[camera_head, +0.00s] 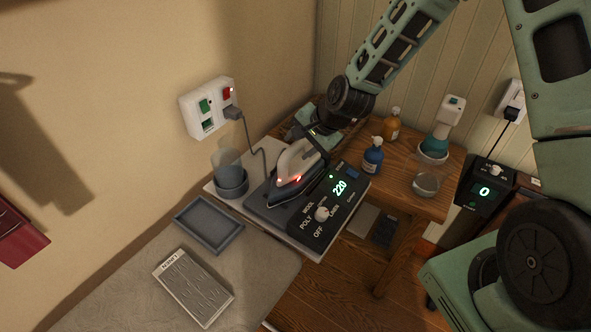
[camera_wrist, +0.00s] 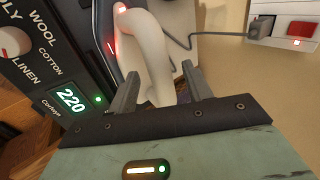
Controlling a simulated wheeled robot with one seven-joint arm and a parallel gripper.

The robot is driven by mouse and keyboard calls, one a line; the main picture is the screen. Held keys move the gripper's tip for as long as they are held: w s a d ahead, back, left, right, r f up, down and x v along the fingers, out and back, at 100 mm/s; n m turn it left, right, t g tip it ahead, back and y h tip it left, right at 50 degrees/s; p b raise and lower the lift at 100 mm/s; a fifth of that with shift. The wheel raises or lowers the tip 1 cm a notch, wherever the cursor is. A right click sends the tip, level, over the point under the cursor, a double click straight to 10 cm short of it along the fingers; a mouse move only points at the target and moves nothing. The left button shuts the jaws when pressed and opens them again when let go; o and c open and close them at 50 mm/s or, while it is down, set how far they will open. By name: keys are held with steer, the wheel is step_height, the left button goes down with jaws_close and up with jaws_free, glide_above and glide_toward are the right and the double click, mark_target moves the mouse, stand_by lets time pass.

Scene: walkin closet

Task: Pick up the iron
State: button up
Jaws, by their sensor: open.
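The iron (camera_head: 290,172) has a pale body and a glowing red light, and it rests on the dark base of its station (camera_head: 262,200) on the table. The station's panel (camera_head: 325,213) shows 220 in green. My gripper (camera_head: 312,140) is at the far end of the iron, partly hidden in the head view. In the wrist view my gripper (camera_wrist: 160,88) is open, its two dark fingers apart, with the iron's white handle (camera_wrist: 150,45) reaching between them. I cannot tell whether either finger touches the handle.
A power cord runs from the wall socket (camera_head: 208,106) toward the iron. A cup (camera_head: 229,175) stands left of the station. A grey tray (camera_head: 209,224) lies in front.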

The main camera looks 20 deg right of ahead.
mark_target(291, 166)
steer(key=shift+x, duration=1.35)
jaws_close()
stand_by(0.4)
